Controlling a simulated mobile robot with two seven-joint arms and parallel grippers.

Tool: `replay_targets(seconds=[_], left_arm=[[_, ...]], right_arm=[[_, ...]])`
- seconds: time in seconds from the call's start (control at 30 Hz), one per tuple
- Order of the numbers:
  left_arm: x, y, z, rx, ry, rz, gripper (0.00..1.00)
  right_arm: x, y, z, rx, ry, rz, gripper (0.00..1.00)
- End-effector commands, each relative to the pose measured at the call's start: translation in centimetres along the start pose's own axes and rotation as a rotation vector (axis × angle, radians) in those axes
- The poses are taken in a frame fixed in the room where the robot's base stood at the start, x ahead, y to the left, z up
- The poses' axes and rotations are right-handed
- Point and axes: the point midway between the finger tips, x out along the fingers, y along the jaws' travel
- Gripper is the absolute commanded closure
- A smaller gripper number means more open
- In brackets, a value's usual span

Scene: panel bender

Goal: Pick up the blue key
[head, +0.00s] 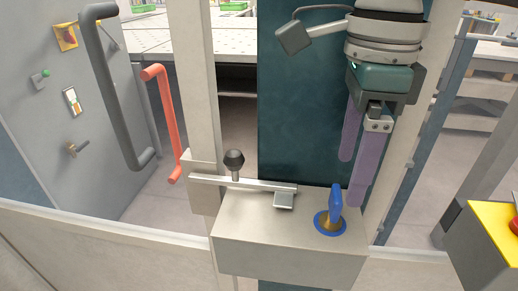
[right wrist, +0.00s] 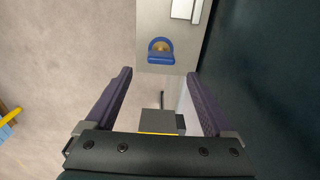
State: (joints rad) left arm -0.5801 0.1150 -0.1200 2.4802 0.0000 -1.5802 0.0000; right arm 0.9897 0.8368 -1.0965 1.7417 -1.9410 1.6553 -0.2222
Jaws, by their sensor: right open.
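The blue key (head: 336,201) stands upright in a brass lock with a blue ring, on top of a light grey box (head: 285,250). The key (right wrist: 161,58) also shows in the right wrist view, at the top centre, beyond my fingertips. My right gripper (head: 351,182) is open, its two purple fingers pointing down, just above and behind the key in the head view. In the right wrist view, my right gripper (right wrist: 159,75) has nothing between its fingers, and the key lies roughly in line with the gap. My left gripper is out of view.
A sliding latch bar with a black knob (head: 234,159) sits left of the key. An orange-red handle (head: 165,120) and a dark grey handle (head: 110,90) are further left. A yellow box (head: 492,222) with a red button stands at the right. A pale fence rail runs across the front.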

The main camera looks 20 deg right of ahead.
Motion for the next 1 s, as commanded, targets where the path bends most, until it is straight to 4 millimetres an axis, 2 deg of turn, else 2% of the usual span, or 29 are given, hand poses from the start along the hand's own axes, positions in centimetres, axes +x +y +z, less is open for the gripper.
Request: replay_targets(seconds=[0.17, 0.27, 0.4, 0.67, 1.0], left_arm=[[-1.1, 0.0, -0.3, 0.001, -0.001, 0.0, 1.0], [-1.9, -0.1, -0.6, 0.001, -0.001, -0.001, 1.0], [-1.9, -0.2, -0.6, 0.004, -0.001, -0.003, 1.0], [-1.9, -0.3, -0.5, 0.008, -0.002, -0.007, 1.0], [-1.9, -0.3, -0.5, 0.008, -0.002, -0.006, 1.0]], right_arm=[[1.6, 0.1, 0.3, 0.0, 0.001, 0.004, 0.12], [3.2, 0.1, 0.7, 0.0, 0.001, 0.005, 0.12], [5.2, 0.0, 0.7, 0.0, -0.001, 0.003, 0.12], [5.7, -0.1, 0.7, -0.002, -0.003, 0.0, 0.12], [5.7, -0.1, 0.7, -0.001, -0.003, 0.001, 0.48]])
